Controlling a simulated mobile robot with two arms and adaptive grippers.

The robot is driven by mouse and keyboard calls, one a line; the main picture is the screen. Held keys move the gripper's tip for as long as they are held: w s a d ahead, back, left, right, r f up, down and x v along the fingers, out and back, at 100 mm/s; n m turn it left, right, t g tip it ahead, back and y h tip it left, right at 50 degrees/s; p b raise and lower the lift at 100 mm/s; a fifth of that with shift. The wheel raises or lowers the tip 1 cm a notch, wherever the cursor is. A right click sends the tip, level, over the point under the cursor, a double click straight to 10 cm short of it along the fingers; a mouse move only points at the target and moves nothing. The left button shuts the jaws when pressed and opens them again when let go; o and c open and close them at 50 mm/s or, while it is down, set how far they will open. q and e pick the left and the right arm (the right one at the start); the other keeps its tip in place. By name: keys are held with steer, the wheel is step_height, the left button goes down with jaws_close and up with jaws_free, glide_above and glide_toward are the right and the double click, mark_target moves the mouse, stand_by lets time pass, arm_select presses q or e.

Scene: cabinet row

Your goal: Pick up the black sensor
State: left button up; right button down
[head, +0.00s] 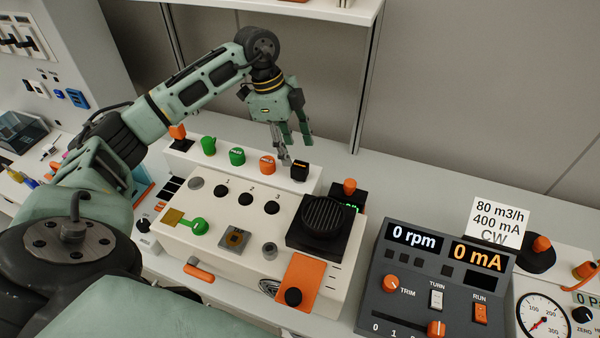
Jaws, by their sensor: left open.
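The black sensor, a small black block (300,171), sits at the right end of the raised white ledge at the back of the white console (330,283). To its left on the same ledge stand an orange piece (267,164) and two green pieces, one (237,156) beside the orange one and one (208,146) farther left. My left gripper (297,150) points down with its fingers apart, just above and behind the black sensor. One fingertip looks very close to the sensor; I cannot tell whether they touch. Nothing shows between the fingers. My right gripper is out of view.
The console carries a large black grille block (320,222), black knobs and an orange plate (300,281). A dark panel with displays (430,285) stands to the right, with a white card (497,221) behind it. A shelf (330,8) hangs above. Bare bench lies behind the ledge.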

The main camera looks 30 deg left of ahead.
mark_target(298, 164)
arm_select(q)
steer(key=p+x, duration=0.2)
steer(key=x, duration=0.3)
steer(key=shift+d+f, duration=0.15)
steer(key=shift+f, duration=0.05)
steer(key=shift+w+f, duration=0.1)
steer(key=shift+f, duration=0.2)
steer(key=shift+c, duration=0.5)
jaws_close()
